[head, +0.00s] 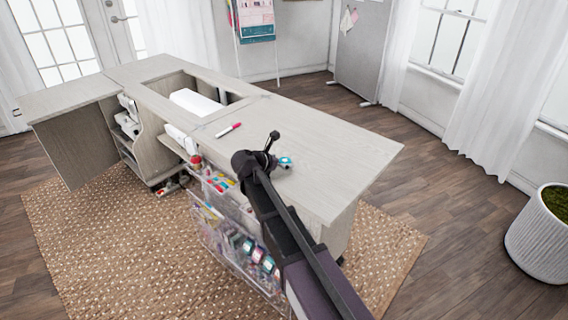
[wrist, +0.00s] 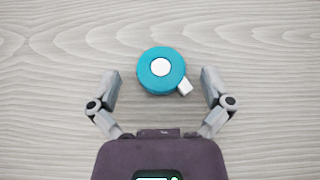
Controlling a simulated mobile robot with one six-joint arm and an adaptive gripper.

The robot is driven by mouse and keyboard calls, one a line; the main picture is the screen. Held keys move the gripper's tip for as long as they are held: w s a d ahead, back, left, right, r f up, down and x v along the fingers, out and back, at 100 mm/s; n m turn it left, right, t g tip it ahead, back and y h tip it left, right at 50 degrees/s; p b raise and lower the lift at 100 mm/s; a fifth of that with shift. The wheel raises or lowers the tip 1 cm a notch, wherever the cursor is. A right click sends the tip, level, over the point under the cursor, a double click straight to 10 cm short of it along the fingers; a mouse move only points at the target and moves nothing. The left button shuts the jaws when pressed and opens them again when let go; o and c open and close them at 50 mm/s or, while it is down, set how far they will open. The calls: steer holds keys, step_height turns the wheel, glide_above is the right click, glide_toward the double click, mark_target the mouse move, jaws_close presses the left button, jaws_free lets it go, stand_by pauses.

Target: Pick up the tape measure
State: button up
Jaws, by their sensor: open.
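The tape measure (wrist: 150,80) is a round teal disc with a white centre and a white tab at its lower right. It lies flat on the pale wood-grain cabinet top (wrist: 50,40). In the head view the tape measure (head: 285,162) is small and sits just right of the gripper's end, on the cabinet top (head: 330,145). My gripper (wrist: 161,86) is open, with one finger to the left and one to the right of the tape measure and a gap on each side. In the head view my gripper (head: 272,150) is partly hidden by my wrist.
A red marker (head: 229,130) lies on the cabinet top to the left. A recessed opening with a white machine (head: 196,102) is farther left. Clear bins (head: 240,245) with spools hang on the cabinet's near side. The top's right part is clear.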

steer(key=c, duration=1)
steer(key=shift+o, duration=0.2)
steer(key=shift+r, duration=0.15)
step_height(320, 180, up, 2)
steer(key=shift+r+p, duration=0.1)
steer(key=shift+p, duration=1.15)
steer(key=shift+r+p, duration=0.8)
steer(key=s+d, duration=0.2)
steer(key=s, duration=1.3)
steer(key=shift+s+d+r+p, duration=0.15)
steer(key=shift+s+r+p, duration=0.25)
steer(key=shift+r+p, duration=0.05)
